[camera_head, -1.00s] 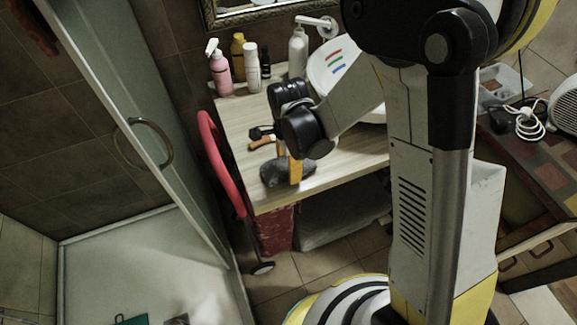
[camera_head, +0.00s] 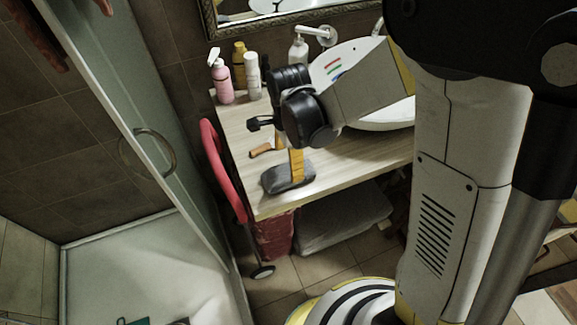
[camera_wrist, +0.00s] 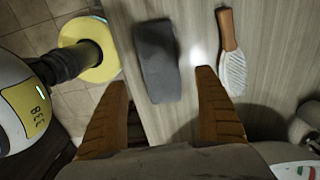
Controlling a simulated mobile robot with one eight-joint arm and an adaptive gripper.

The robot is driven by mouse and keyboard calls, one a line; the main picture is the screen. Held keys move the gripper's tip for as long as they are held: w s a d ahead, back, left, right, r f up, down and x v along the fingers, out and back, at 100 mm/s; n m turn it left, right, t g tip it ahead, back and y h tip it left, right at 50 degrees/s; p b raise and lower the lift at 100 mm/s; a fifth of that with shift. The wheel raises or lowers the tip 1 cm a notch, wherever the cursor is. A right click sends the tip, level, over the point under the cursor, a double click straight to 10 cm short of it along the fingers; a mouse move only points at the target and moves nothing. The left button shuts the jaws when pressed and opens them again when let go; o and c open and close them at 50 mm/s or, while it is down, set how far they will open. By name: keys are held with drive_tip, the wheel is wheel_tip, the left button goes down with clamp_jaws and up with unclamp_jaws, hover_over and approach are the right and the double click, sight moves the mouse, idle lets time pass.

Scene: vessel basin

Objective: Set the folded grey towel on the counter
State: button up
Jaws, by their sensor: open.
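The folded grey towel (camera_head: 277,182) lies on the wooden counter (camera_head: 350,163), close to its front left edge. In the wrist view the towel (camera_wrist: 157,60) is a dark grey oblong lying flat on the counter (camera_wrist: 195,130). My gripper (camera_wrist: 162,80) is open, with its orange fingers spread to either side of the towel's near end. Visible gaps separate the fingers from the towel in that view. In the head view the gripper (camera_head: 297,166) points down over the towel, and one finger hides part of it.
A hairbrush (camera_wrist: 231,50) lies beside the towel on the counter. Bottles (camera_head: 222,80) stand at the back left, and a white basin (camera_head: 385,118) is behind my arm. A red curved handle (camera_head: 214,165) rises beside the counter's left edge. A grey bundle (camera_head: 345,218) lies below the counter.

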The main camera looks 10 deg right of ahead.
sight(289, 170)
drive_tip(key=s+d+r+n+t+p, duration=0.15)
drive_tip(key=d+r+n, duration=0.25)
drive_tip(key=r, duration=0.4)
drive_tip(key=s+d+r+n+t, duration=0.2)
drive_tip(key=s+d+r+n, duration=0.15)
drive_tip(key=r, duration=0.45)
drive_tip(key=s+d+r+n+t, duration=0.3)
drive_tip(key=s+d+r+n, duration=0.1)
drive_tip(key=s+d+n, duration=0.1)
drive_tip(key=shift+s+d+n+t, duration=0.4)
drive_tip(key=shift+d+n, duration=0.1)
drive_tip(key=shift+n, duration=0.65)
idle(0.4)
